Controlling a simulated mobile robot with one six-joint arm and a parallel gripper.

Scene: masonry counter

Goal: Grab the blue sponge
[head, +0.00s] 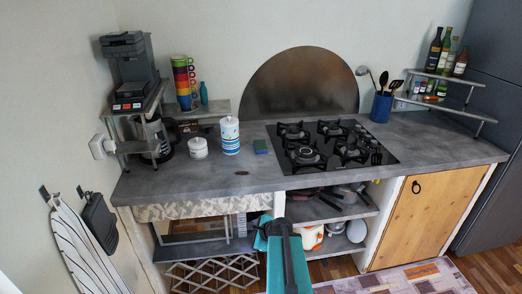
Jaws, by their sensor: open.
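My teal and black arm rises from the bottom middle of the head view. My gripper (262,236) is near the arm's upper end, in front of the open shelves and below the counter edge. It is well apart from the sponge and holds nothing that I can see. Its fingertips are small and partly hidden.
The gas hob (335,146) is right of the sponge. A blue-striped canister (230,136) and a small white jar (198,148) stand to its left. A coffee machine (130,75) and stacked cups (184,82) are farther left. A utensil holder (381,106) stands behind right.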

